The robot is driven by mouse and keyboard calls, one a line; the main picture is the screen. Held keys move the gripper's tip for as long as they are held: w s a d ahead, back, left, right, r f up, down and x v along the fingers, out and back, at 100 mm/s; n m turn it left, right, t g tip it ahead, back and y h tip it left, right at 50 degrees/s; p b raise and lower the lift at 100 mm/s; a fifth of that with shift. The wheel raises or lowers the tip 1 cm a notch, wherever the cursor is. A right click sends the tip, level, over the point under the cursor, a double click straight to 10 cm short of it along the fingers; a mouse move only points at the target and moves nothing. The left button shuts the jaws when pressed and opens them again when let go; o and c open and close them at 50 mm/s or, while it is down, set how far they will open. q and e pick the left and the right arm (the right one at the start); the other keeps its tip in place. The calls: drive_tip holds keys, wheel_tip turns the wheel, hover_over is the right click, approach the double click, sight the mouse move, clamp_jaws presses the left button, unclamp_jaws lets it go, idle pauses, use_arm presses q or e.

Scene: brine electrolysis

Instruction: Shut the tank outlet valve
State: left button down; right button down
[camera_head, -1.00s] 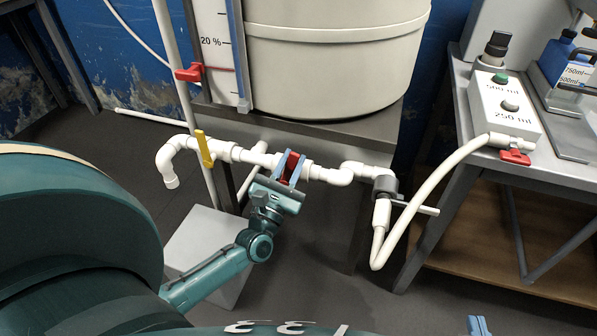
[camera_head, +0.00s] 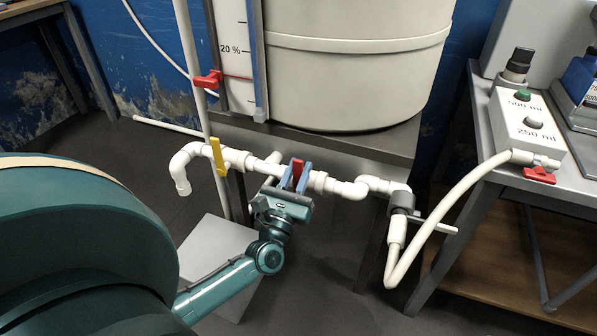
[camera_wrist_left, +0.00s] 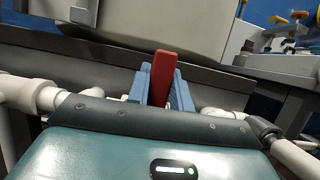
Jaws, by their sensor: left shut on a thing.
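The white outlet pipe (camera_head: 352,188) runs across in front of the stand under the large cream tank (camera_head: 350,75). A red valve handle (camera_head: 297,172) sits on this pipe, and it also shows upright in the left wrist view (camera_wrist_left: 162,78). My left gripper (camera_head: 296,176) is shut on the red handle, with a blue finger on each side of it. In the left wrist view the fingers (camera_wrist_left: 160,90) flank the handle closely. The valve body under the handle is hidden by my gripper. My right gripper is not in view.
A yellow valve handle (camera_head: 218,156) stands on the pipe to the left. Another red handle (camera_head: 208,80) is by the level gauge. A hose (camera_head: 440,215) runs to a box with buttons (camera_head: 527,125) on the right table. A pale block (camera_head: 212,250) stands on the floor.

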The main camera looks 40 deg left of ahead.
use_arm(q)
drive_tip(key=c, duration=1.2)
unclamp_jaws()
drive_tip(key=shift+c, duration=0.2)
drive_tip(key=shift+s, duration=0.1)
drive_tip(key=v, duration=1.3)
